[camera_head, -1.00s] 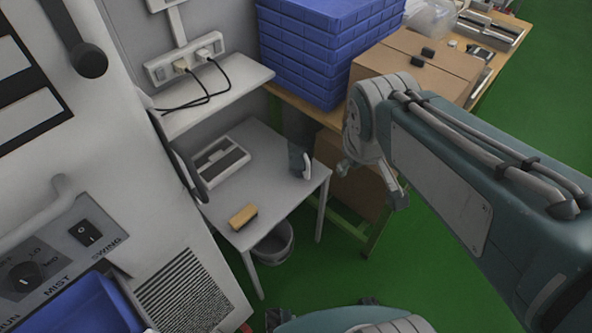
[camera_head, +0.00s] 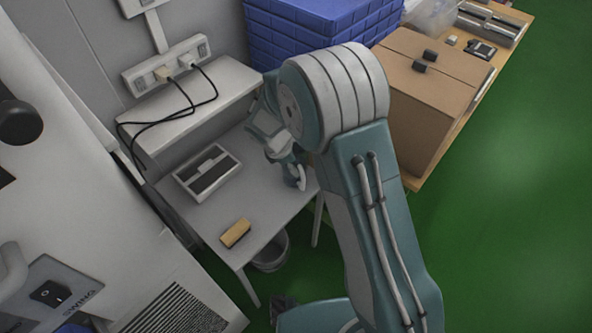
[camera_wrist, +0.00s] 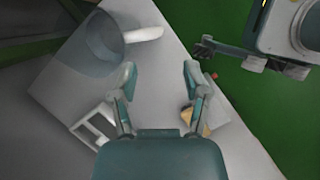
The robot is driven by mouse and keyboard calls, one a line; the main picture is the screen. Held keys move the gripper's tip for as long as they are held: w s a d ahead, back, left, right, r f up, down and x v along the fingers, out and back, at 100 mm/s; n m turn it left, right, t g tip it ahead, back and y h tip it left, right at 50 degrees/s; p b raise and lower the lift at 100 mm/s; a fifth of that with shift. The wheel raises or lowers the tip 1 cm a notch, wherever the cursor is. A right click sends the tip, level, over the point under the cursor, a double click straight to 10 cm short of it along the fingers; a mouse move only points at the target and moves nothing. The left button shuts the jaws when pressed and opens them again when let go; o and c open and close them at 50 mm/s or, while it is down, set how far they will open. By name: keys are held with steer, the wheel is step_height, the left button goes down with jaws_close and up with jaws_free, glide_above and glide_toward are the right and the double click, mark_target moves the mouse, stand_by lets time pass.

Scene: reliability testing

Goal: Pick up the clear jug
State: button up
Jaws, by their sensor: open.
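The clear jug (camera_wrist: 97,42), a see-through smoky vessel with a white handle (camera_wrist: 143,34), stands on the small grey table (camera_head: 262,205). In the wrist view it is at the upper left, its handle pointing right. My gripper (camera_wrist: 161,72) is open and empty. Its fingertips are apart from the jug, below the handle in that picture.
A tan brush-like block (camera_head: 235,233) and a slotted white box (camera_head: 207,172) lie on the table. A shelf (camera_head: 190,112) with a power strip and cables is behind. A bin (camera_head: 270,252) is below.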

mark_target(303, 188)
steer(key=shift+n, duration=0.5)
steer(key=x, duration=0.4)
steer(key=a+x, duration=0.1)
steer(key=x, duration=0.7)
steer(key=shift+w+a+f, duration=0.15)
steer(key=shift+f, duration=0.45)
jaws_close()
